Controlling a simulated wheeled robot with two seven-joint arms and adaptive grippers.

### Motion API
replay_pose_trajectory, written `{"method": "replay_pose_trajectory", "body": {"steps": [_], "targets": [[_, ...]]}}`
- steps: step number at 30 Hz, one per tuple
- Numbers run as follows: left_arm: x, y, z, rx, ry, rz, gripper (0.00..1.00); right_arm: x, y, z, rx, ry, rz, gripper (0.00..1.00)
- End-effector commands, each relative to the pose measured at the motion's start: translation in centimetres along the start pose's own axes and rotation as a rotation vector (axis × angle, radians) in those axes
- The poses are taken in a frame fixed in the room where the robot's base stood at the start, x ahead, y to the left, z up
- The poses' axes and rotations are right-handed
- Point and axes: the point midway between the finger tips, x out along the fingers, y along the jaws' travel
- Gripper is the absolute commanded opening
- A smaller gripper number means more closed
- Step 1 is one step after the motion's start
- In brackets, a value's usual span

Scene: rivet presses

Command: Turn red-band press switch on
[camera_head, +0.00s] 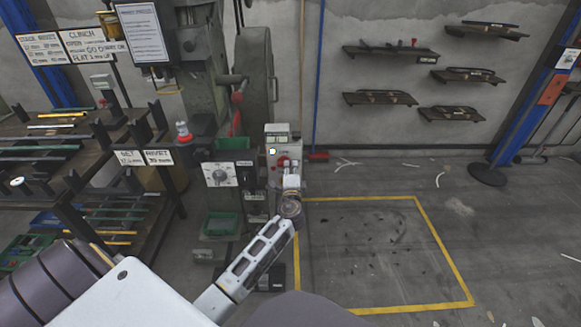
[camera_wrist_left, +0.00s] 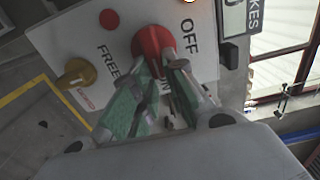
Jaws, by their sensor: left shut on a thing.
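A red rotary switch knob (camera_wrist_left: 152,42) sits on a white panel (camera_wrist_left: 82,38) with the labels OFF and FREE; a third label is mostly hidden by my fingers. My left gripper (camera_wrist_left: 160,72) has its green-padded fingers closed on the knob's grip. In the head view the left gripper (camera_head: 291,178) reaches the front of a light grey switch box (camera_head: 270,138) on the press (camera_head: 200,90). The red knob (camera_head: 282,161) is partly covered there. My right gripper is out of view.
A yellow knob (camera_wrist_left: 75,74) and a small red button (camera_wrist_left: 109,18) are on the same panel, beside the fingers. Racks with bars (camera_head: 45,150) fill the left. The yellow-outlined floor (camera_head: 375,250) at right is mostly clear.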

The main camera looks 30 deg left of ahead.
Motion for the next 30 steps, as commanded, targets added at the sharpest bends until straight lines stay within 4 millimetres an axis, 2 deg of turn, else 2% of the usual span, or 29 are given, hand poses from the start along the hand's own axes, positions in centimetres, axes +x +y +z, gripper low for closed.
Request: {"method": "replay_pose_trajectory", "body": {"steps": [12,13,18,30], "targets": [[-0.04,0.08,-0.13,0.012,0.003,0.000,0.00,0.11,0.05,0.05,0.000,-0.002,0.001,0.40],[-0.04,0.08,-0.13,0.012,0.003,0.000,0.15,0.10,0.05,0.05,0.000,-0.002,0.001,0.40],[-0.03,0.07,-0.09,0.011,0.002,0.000,0.36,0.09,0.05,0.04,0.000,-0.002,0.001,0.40],[-0.15,0.06,-0.04,0.010,0.001,0.000,0.36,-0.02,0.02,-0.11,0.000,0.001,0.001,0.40]]}}
